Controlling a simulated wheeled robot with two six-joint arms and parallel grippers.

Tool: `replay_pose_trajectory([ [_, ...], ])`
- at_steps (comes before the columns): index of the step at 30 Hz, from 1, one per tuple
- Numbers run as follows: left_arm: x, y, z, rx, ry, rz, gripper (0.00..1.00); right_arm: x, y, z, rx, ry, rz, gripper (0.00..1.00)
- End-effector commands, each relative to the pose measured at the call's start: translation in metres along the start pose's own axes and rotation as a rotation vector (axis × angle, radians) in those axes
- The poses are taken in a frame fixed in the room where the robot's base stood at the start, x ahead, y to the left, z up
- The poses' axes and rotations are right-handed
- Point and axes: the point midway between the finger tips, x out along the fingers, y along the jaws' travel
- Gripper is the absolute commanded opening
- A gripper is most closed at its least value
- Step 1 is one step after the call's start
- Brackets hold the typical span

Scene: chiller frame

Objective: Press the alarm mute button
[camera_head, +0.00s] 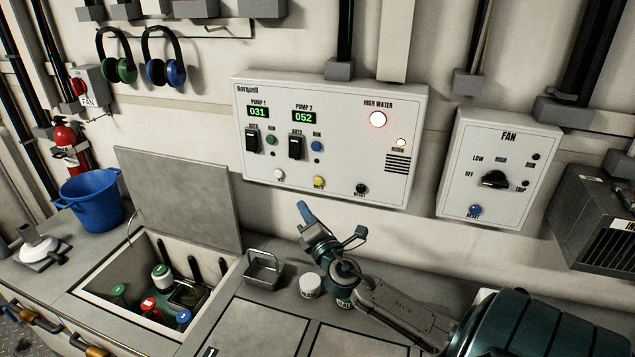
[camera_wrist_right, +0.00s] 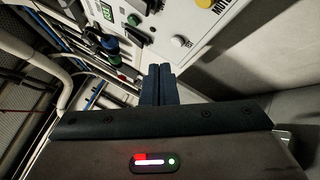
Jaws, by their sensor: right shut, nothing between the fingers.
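My right gripper (camera_head: 303,208) is shut and empty, below the panel and apart from the buttons. In the right wrist view its fingers (camera_wrist_right: 160,70) point toward the panel, where a pale button (camera_wrist_right: 180,41) shows. My left gripper is not in view.
A FAN box (camera_head: 500,165) is right of the panel. A blue bucket (camera_head: 92,200) stands left.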

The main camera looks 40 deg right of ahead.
Motion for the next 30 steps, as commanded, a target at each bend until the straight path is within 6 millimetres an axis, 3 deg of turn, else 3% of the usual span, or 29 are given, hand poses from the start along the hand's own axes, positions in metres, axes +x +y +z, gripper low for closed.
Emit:
replay_pose_trajectory([
  [18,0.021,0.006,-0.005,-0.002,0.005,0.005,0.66,0.051,-0.039,0.036,-0.001,-0.001,0.001,0.00],
  [30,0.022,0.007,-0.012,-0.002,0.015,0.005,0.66,0.060,-0.044,0.044,0.001,-0.001,-0.001,0.00],
])
